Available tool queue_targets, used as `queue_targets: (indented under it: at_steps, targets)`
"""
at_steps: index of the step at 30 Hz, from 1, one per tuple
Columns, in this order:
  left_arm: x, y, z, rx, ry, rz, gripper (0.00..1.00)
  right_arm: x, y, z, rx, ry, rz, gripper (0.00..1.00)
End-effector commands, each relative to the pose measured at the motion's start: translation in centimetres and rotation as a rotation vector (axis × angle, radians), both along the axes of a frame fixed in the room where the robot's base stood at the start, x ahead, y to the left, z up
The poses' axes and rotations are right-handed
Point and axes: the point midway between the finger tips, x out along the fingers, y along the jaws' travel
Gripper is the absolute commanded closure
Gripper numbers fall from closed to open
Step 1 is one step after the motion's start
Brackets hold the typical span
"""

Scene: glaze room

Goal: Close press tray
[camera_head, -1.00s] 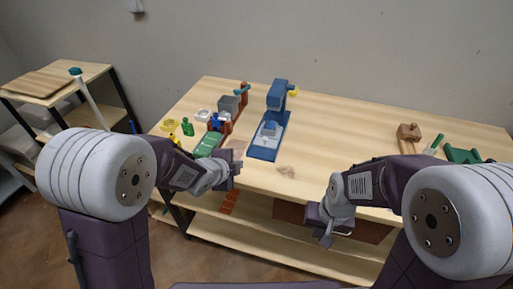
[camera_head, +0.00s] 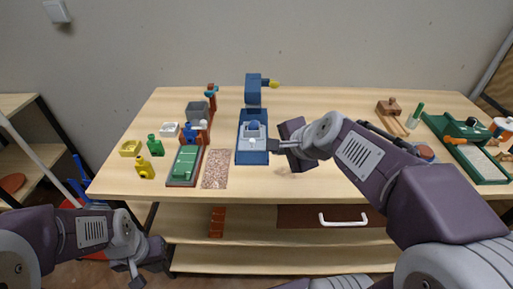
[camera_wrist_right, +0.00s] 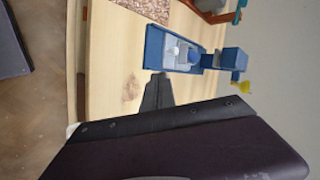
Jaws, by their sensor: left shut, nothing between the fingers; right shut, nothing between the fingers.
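The blue press (camera_head: 254,93) stands on the table with its upright column at the back and a yellow knob on its head. Its light grey tray (camera_head: 251,145) lies in the long blue base, towards the near end, with a small pale knob on top. The tray also shows in the right wrist view (camera_wrist_right: 179,51). My right gripper (camera_head: 276,146) is shut and empty, just right of the base's near end; in the right wrist view its fingertips (camera_wrist_right: 158,78) point at the base. I cannot tell if they touch it. My left gripper (camera_head: 137,279) is shut and empty, low in front of the table.
A green board (camera_head: 185,166) and a speckled mat (camera_head: 215,169) lie left of the press. Small yellow and green bottles stand further left. A wooden block (camera_head: 388,107) and a green tool (camera_head: 462,130) are at the right. A drawer with a white handle (camera_head: 342,219) is below the tabletop.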

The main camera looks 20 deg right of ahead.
Motion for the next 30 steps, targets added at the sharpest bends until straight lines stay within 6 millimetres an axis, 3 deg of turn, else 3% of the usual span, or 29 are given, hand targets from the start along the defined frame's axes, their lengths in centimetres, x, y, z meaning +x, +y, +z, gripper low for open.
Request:
queue_targets:
  at_steps: [7, 9, 17, 24, 30]
  targets:
    - [0.0, 0.0, -4.8, 0.000, 0.000, -0.002, 1.00, 1.9, 0.5, -3.2, -0.002, 0.001, 0.004, 1.00]
    - [0.0, 0.0, -4.1, 0.000, 0.000, -0.003, 1.00, 3.0, 0.7, -3.5, 0.000, 0.007, 0.004, 1.00]
    - [0.1, 0.0, -5.7, 0.000, -0.001, -0.003, 1.00, 6.9, 1.4, -7.5, -0.001, 0.005, 0.003, 1.00]
    - [0.1, 0.0, -5.1, 0.000, -0.001, -0.003, 1.00, 10.2, 2.1, -7.2, -0.001, 0.003, 0.004, 1.00]
    - [0.1, 0.0, -5.0, 0.000, -0.001, -0.004, 1.00, 10.9, 2.2, -7.3, -0.001, 0.002, 0.002, 1.00]
